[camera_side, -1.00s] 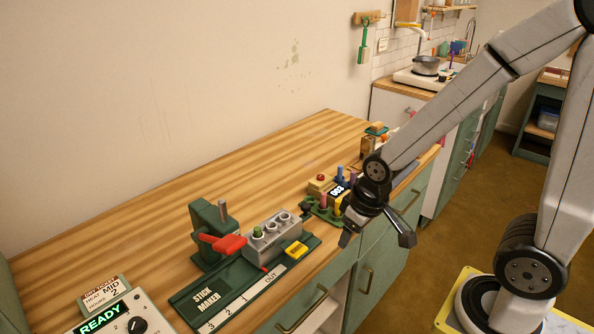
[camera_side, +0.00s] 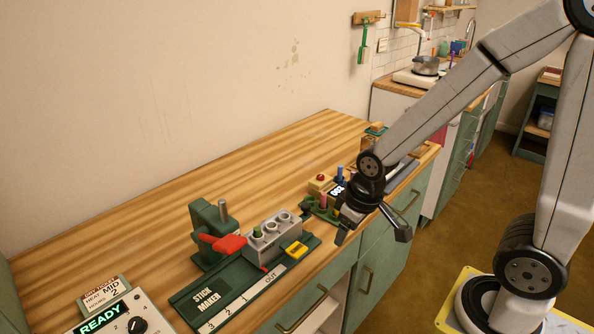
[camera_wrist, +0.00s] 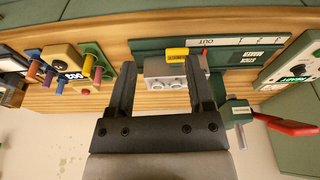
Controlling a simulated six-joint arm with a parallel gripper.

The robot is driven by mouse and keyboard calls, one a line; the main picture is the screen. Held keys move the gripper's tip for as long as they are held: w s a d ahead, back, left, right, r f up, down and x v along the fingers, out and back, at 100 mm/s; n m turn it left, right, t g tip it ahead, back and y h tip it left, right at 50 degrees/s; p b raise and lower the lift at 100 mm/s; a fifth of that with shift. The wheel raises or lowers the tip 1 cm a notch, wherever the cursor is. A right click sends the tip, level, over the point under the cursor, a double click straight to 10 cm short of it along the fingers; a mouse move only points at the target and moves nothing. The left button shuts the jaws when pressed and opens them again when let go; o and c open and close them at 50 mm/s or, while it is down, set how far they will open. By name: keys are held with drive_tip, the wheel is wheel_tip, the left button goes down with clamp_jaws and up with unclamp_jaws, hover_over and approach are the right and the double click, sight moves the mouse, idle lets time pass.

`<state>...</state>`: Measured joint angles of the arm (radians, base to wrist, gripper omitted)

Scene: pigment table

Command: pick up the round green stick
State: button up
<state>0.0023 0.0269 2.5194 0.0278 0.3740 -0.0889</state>
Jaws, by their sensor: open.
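My gripper (camera_side: 373,230) is open and empty, pointing down to the right of the block, near the table's front edge and well apart from the stick. In the wrist view, my gripper (camera_wrist: 160,65) has its fingers spread, with the grey block (camera_wrist: 166,71) seen between them. There the green stick is not visible, probably behind a finger.
A red lever (camera_side: 229,244) and metal post rise left of the block. A yellow piece (camera_side: 296,248) lies at its front. A READY panel (camera_side: 104,318) is front left. The back of the table is clear.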

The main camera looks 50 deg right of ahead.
drive_tip(key=w+a+n+g+y, duration=0.1)
drive_tip(key=w+a+n+y, duration=0.1)
drive_tip(key=w+n, duration=0.55)
drive_tip(key=n+y, duration=0.2)
drive_tip(key=n, duration=0.5)
approach(257, 229)
drive_tip(key=f, duration=0.1)
drive_tip(key=shift+x, duration=4.15)
drive_tip(key=shift+w+a, duration=0.1)
clamp_jaws()
